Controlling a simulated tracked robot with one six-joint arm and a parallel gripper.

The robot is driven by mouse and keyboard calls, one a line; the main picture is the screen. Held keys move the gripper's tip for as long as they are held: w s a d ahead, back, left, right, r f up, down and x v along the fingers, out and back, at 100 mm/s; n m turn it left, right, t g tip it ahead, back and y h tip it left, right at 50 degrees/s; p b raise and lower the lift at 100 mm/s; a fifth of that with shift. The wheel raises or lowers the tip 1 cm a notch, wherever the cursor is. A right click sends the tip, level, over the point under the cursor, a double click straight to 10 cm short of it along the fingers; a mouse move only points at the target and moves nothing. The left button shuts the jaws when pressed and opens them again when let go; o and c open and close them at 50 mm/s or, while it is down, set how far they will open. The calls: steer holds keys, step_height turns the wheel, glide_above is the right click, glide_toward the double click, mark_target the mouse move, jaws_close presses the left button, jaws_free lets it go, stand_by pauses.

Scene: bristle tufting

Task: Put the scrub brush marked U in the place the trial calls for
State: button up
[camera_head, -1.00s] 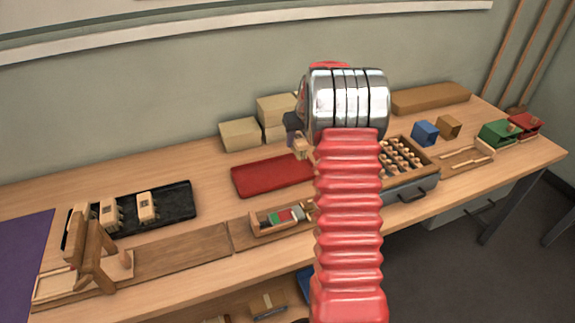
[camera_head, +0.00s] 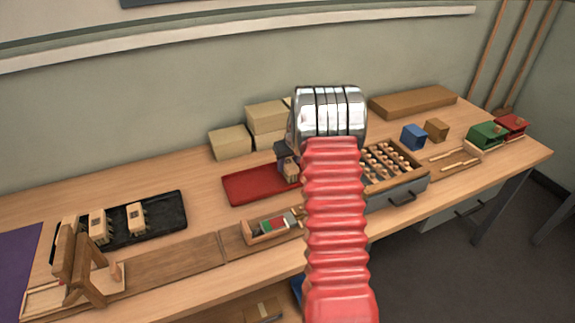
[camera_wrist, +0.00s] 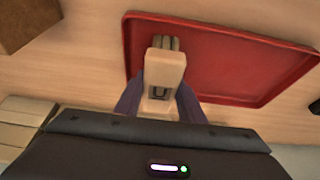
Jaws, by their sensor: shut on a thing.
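My gripper (camera_wrist: 158,100) is shut on a scrub brush (camera_wrist: 165,68) with a pale wooden block and a dark U-like mark, seen in the wrist view. In the head view the held brush (camera_head: 291,172) is partly hidden by my arm and hangs over or at the right part of the red tray (camera_head: 245,188). The red tray also shows in the wrist view (camera_wrist: 215,50), beneath the brush; whether they touch I cannot tell. Several other pale brushes (camera_head: 136,216) stand on a black tray (camera_head: 165,227) at the left.
Pale boxes (camera_head: 230,142) stand behind the red tray. A small wooden tray with coloured pieces (camera_head: 252,237) lies in front. A drawer unit with pegs (camera_head: 405,190), a blue box (camera_head: 414,136) and a green bin (camera_head: 488,134) are at the right. A wooden stand (camera_head: 85,262) is front left.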

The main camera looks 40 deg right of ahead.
steer(key=shift+f, duration=0.1)
steer(key=o, duration=1.2)
steer(key=v, duration=1.1)
steer(key=shift+s+r, duration=0.2)
steer(key=shift+r, duration=0.1)
steer(key=shift+s+r, duration=0.1)
steer(key=shift+r, duration=0.1)
steer(key=shift+a, duration=0.1)
